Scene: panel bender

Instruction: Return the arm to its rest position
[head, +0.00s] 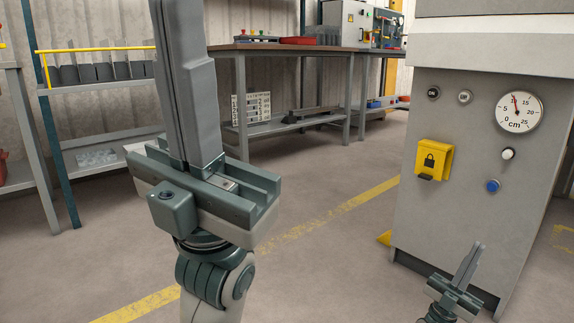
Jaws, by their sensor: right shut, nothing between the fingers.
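My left gripper (188,75) stands large and upright at left centre, its arm coming up from the bottom edge. Its long grey fingers lie together in the middle of the rail, and their tips run out past the top edge. Nothing shows between the visible parts of the fingers. My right gripper (471,259) is small and low at the right, in front of the foot of the grey machine (428,150). Its fingers point up, shut and empty. Most of the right arm is out of view below the frame.
The machine carries a dial gauge (519,111), a yellow lock box (433,160) and a blue button (493,186). A workbench (270,47) stands at the back, a shelf rack (100,86) at the left. Open floor with a yellow line (335,211) lies between.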

